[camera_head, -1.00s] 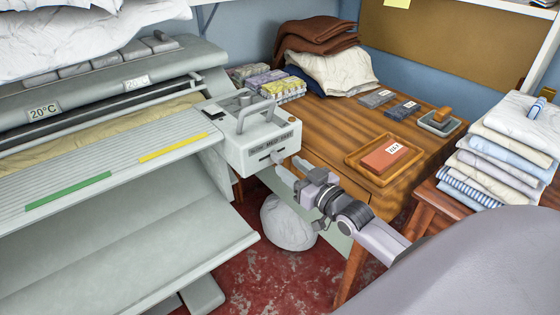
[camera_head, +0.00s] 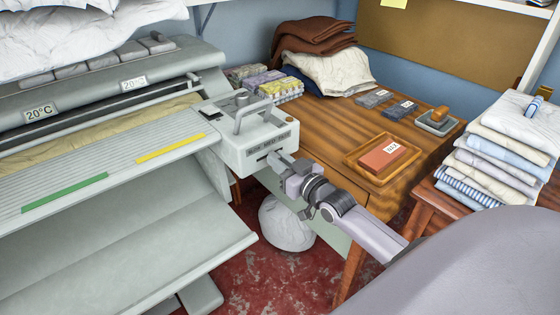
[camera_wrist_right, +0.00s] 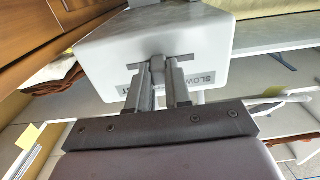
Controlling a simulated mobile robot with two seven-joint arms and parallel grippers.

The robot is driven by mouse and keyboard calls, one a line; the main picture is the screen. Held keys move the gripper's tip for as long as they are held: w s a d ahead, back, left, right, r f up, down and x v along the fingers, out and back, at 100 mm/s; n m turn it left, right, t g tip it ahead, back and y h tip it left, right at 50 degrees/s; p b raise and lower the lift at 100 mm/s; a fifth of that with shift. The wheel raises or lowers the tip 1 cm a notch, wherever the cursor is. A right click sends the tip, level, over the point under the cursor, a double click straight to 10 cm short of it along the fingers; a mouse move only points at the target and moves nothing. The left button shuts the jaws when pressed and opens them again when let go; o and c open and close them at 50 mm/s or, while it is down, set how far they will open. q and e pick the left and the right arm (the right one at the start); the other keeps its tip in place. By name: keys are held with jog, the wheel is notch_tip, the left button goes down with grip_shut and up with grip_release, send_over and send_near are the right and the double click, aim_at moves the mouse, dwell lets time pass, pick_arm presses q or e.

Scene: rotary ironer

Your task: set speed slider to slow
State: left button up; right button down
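The ironer's pale control box (camera_head: 238,150) sits at the right end of the machine and carries a grey top handle. Its front face has a dark label strip (camera_head: 270,145) with speed words, too small to read fully; "SLOW" partly shows on the label in the right wrist view (camera_wrist_right: 208,77). The grey speed slider knob (camera_wrist_right: 157,63) sits on this face. My left gripper is not in view.
A wooden table (camera_head: 345,130) stands to the right with a tray (camera_head: 356,166) holding a red-brown block, an ink pad and folded cloths. A linen stack (camera_head: 505,145) is at far right. A white bundle (camera_head: 285,222) lies below my right arm.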

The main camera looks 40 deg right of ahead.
aim_at(259, 159)
jog(key=shift+s+a+r+p, duration=0.1)
jog(key=shift+a+r+p, duration=0.1)
jog(key=shift+a+p, duration=0.85)
jog(key=shift+a, duration=0.55)
jog(key=shift+a+f, duration=0.15)
jog(key=c, duration=1)
grip_release()
jog(key=shift+a, duration=0.1)
jog(key=shift+c, duration=0.2)
